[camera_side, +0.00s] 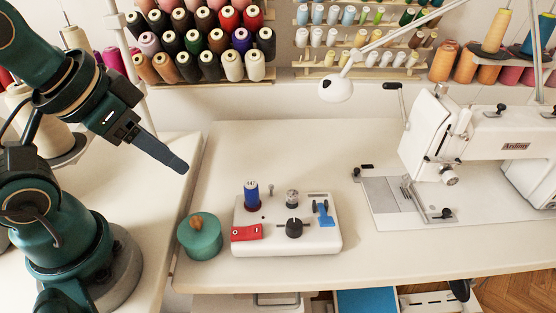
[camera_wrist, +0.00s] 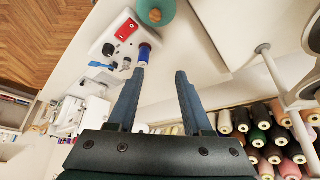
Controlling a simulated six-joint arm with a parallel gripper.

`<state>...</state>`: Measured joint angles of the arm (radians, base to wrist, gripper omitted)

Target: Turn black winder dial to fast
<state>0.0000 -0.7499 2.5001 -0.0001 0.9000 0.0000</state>
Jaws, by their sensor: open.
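The winder is a white box (camera_side: 325,242) on the table, with the black dial (camera_side: 294,228) near the middle of its front part. The dial has a pale mark on top; I cannot read its setting. In the wrist view the dial (camera_wrist: 108,49) is a small dark shape on the white box. A blue spool (camera_side: 251,194), a bobbin (camera_side: 292,197), a red piece (camera_side: 246,233) and a blue piece (camera_side: 323,214) sit around the dial. My gripper (camera_side: 180,166) is open and empty, above and left of the winder. Its two fingers (camera_wrist: 161,74) are apart in the wrist view.
A teal round pot (camera_side: 201,243) with a brown knob stands just left of the winder. A white sewing machine (camera_side: 440,140) stands to the right, with a lamp (camera_side: 337,89) behind. Thread racks (camera_side: 205,45) line the back. The table behind the winder is clear.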

